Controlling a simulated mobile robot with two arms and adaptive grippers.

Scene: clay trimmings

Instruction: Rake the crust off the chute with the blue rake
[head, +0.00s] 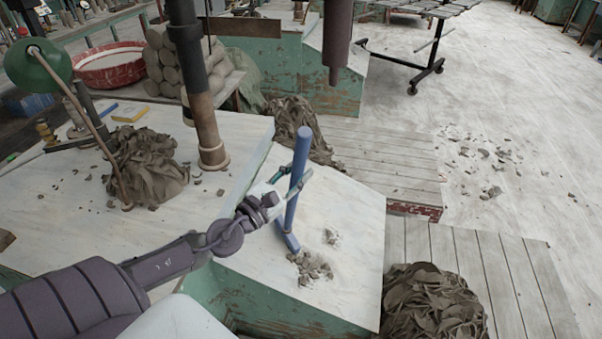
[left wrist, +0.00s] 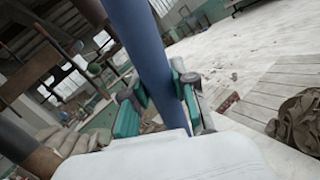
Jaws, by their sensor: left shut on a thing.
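The blue rake (head: 296,180) stands nearly upright, its head (head: 289,242) low at the chute's surface beside the crust; I cannot tell whether it touches. My left gripper (head: 292,184) is shut on the rake's handle; in the left wrist view the blue handle (left wrist: 145,50) passes between the green-padded fingers (left wrist: 158,100). The chute (head: 345,210) is a pale sloping board on a green base. Grey-brown crust (head: 311,267) lies in a flaky patch right of the rake head, with a smaller bit (head: 332,237) above it. My right gripper is not in view.
A heap of trimmings (head: 432,305) lies below the chute's right edge, another (head: 148,168) on the table at left. A brown post (head: 205,110) rises behind my left arm. Scraps (head: 490,160) litter the open floor at right.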

